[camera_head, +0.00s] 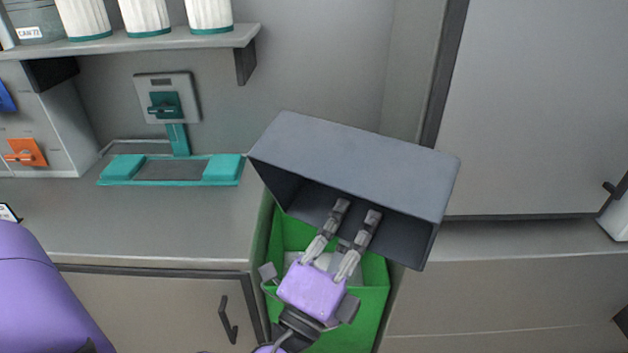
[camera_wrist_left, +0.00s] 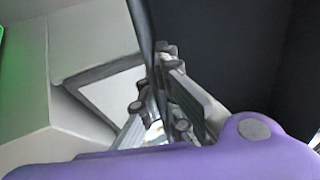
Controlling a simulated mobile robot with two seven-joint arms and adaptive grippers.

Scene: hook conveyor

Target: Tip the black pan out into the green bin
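The black pan (camera_head: 360,165) is a deep dark-grey box. It is tipped steeply over the green bin (camera_head: 372,315), with its open side facing down and towards me. My left gripper (camera_head: 356,208) reaches up over the bin, with its fingers at the pan's open side. In the left wrist view the fingers (camera_wrist_left: 165,85) meet at the thin dark edge of the pan (camera_wrist_left: 230,45) and appear closed on it. Some grey material (camera_head: 345,267) shows in the bin, partly hidden by the gripper. My right gripper is out of view.
A grey counter (camera_head: 160,225) runs left of the bin, with a teal-and-grey scale (camera_head: 170,171) on it. A shelf (camera_head: 130,43) with several white containers hangs above. A second counter (camera_head: 520,240) lies right of the bin, mostly clear.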

